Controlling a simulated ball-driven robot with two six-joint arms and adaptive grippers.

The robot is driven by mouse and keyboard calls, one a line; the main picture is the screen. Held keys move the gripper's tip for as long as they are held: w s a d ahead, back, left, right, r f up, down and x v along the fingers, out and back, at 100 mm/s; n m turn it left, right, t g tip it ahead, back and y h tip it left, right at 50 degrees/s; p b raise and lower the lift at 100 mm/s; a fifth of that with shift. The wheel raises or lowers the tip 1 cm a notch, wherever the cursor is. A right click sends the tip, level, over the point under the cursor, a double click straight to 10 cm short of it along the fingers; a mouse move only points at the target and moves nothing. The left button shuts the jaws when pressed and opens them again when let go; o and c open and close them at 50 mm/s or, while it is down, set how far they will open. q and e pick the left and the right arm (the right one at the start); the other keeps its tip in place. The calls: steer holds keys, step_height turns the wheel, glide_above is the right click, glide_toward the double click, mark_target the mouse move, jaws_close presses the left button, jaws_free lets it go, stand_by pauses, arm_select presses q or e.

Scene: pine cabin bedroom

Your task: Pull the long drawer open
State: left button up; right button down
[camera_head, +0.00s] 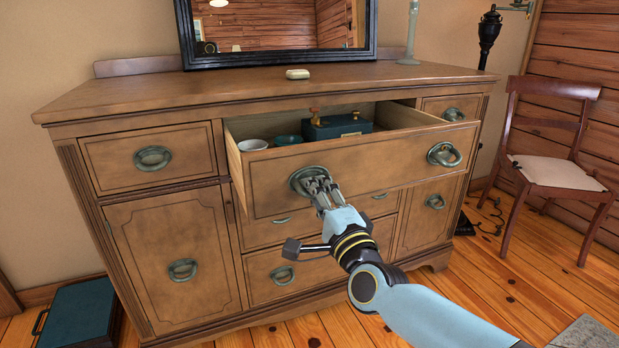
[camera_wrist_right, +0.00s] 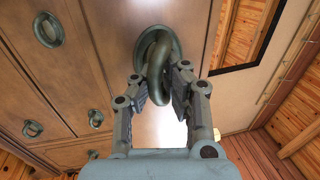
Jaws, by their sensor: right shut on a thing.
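The long drawer (camera_head: 375,169) is the wide top-middle drawer of the wooden dresser. It stands pulled out, with its inside showing. It has two ring handles. My right gripper (camera_head: 318,188) is shut on the left ring handle (camera_head: 299,178). In the right wrist view the handle's ring (camera_wrist_right: 161,72) sits between the fingers of my right gripper (camera_wrist_right: 163,84). The drawer's right ring handle (camera_head: 444,154) is free. My left gripper is not in view.
The open drawer holds a white bowl (camera_head: 253,144), a teal dish (camera_head: 288,140) and a dark blue box (camera_head: 337,127). A soap-like bar (camera_head: 298,73) and a mirror (camera_head: 280,55) are on the dresser top. A chair (camera_head: 556,170) stands right; a dark case (camera_head: 78,317) lies on the floor.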

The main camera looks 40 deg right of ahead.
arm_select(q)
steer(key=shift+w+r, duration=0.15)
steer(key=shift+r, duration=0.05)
arm_select(e)
steer(key=shift+v, duration=1.35)
steer(key=c, duration=1.3)
jaws_free()
steer(key=shift+w+f, duration=0.1)
steer(key=shift+w, duration=0.05)
steer(key=shift+c, duration=0.2)
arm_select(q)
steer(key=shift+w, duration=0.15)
arm_select(e)
steer(key=v, duration=1.2)
